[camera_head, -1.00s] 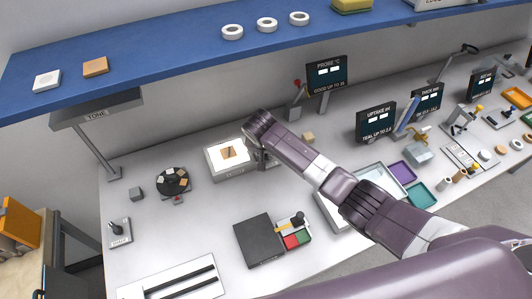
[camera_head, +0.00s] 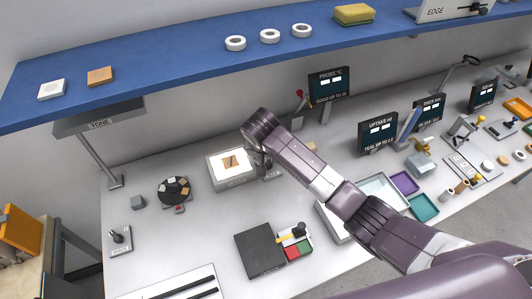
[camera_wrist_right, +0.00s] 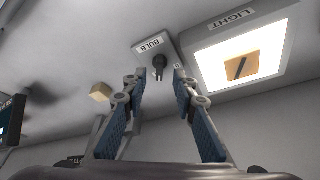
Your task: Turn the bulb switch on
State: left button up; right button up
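The bulb switch is a small plate (camera_wrist_right: 153,48) labelled BULB with a dark toggle (camera_wrist_right: 159,66) in the right wrist view. My right gripper (camera_wrist_right: 158,78) is open, its two blue-padded fingers apart, with the toggle showing between the fingertips. I cannot tell whether they touch it. In the head view my right gripper (camera_head: 262,164) is at the right side of the light box (camera_head: 225,185) and mostly hides the switch. The box's panel is bright white, and an orange tile (camera_head: 233,162) with a dark diagonal line lies on it. My left gripper is not in view.
A tan block (camera_wrist_right: 100,92) lies near the switch. Left of the light box stands a dark round dial (camera_head: 174,190) with coloured tiles. A black pad (camera_head: 260,250) lies in front. A blue shelf (camera_head: 190,65) spans above, and the PROBE display (camera_head: 329,88) stands behind.

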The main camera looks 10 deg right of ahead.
jog(key=v, duration=0.6)
dwell(0.4)
